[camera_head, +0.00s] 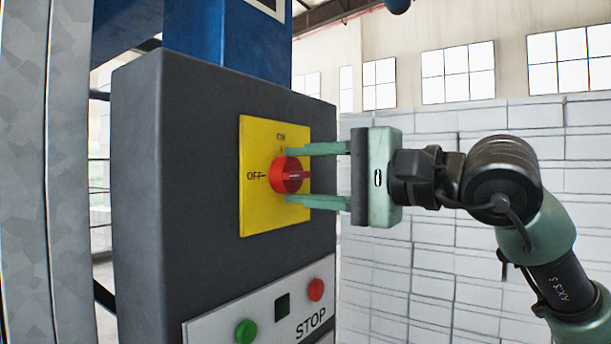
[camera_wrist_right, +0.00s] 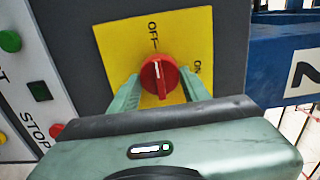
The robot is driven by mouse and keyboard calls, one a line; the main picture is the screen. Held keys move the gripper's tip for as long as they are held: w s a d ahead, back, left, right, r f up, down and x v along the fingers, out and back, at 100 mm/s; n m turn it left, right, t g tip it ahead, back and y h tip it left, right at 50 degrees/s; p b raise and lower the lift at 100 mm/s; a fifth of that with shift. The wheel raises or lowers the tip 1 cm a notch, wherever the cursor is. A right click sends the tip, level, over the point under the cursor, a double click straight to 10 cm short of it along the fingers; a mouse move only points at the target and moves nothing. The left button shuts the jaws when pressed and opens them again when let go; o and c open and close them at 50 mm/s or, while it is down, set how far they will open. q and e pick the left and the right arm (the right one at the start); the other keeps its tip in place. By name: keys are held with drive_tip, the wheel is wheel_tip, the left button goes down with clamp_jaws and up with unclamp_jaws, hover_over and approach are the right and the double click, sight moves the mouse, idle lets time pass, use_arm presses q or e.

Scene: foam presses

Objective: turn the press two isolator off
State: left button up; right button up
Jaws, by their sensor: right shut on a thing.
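The isolator is a red rotary knob (camera_head: 285,175) on a yellow plate (camera_head: 258,215), on the side of a dark grey control box (camera_head: 190,130). The plate reads ON at the top and OFF at the left. My right gripper (camera_head: 291,177) has come in from the right, with one finger above the knob and one below, shut on it. In the right wrist view the knob (camera_wrist_right: 159,76) sits between the fingers, and its pale line points towards the OFF mark on the yellow plate (camera_wrist_right: 110,45). My left gripper is not in view.
Below the isolator is a light panel (camera_head: 215,330) with a green button (camera_head: 246,331), a small dark window (camera_head: 283,305) and a red button (camera_head: 316,290) by the word STOP. A grey metal post (camera_head: 45,180) stands at the left. A blue column (camera_head: 250,45) rises behind the box.

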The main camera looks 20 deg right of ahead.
drive_tip(key=o, duration=1.4)
drive_tip(key=shift+c, duration=0.2)
drive_tip(key=b+v, duration=0.2)
drive_tip(key=v, duration=0.5)
drive_tip(key=shift+s+d+b, duration=0.2)
drive_tip(key=shift+s+b, duration=0.1)
drive_tip(key=shift+b, duration=0.1)
